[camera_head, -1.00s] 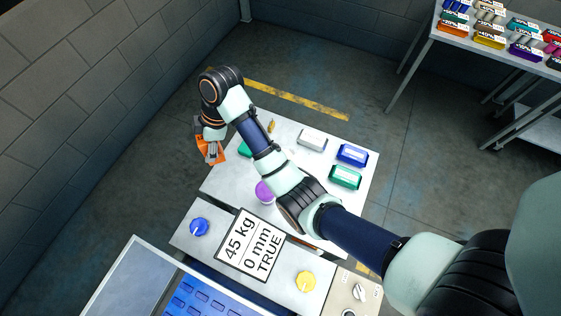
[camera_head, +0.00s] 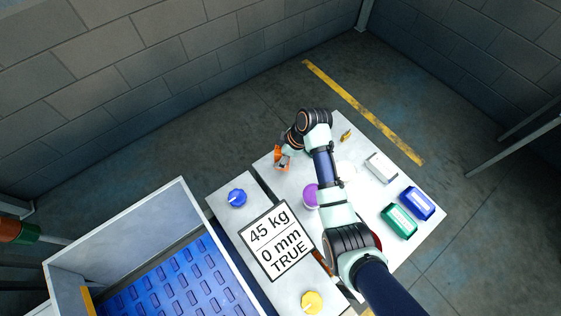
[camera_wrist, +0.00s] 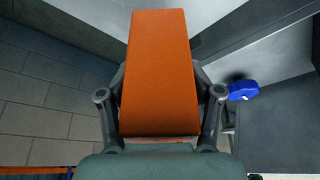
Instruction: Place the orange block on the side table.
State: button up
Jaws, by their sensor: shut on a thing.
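The orange block (camera_head: 278,152) is held in my gripper (camera_head: 284,163) over the far-left edge of the white table in the head view. In the wrist view the orange block (camera_wrist: 159,70) fills the middle, with a finger of my gripper (camera_wrist: 160,95) on either side. The gripper is shut on it. The block looks raised, but its height over the table is unclear. The white table (camera_head: 385,205) has bare surface between its items; my arm hides part of it. Which surface is the side table cannot be told for sure.
A silver box (camera_head: 381,167), a blue pack (camera_head: 417,203), a green pack (camera_head: 399,221) and a purple round thing (camera_head: 311,195) are on the table. A panel with a blue knob (camera_head: 237,197) and a sign (camera_head: 277,240) stands beside it. A blue-floored bin (camera_head: 190,285) is at lower left.

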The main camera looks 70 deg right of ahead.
notch_tip(320, 180, down, 4)
jog(key=shift+f+b, duration=0.1)
jog(key=shift+b, duration=0.3)
jog(key=shift+f, duration=0.1)
jog(key=o, duration=1.4)
jog(key=shift+r, duration=0.3)
jog(key=p+v, duration=0.2)
jog(key=v, duration=0.9)
jog(key=shift+s+r, duration=0.2)
jog(key=shift+r, duration=0.15)
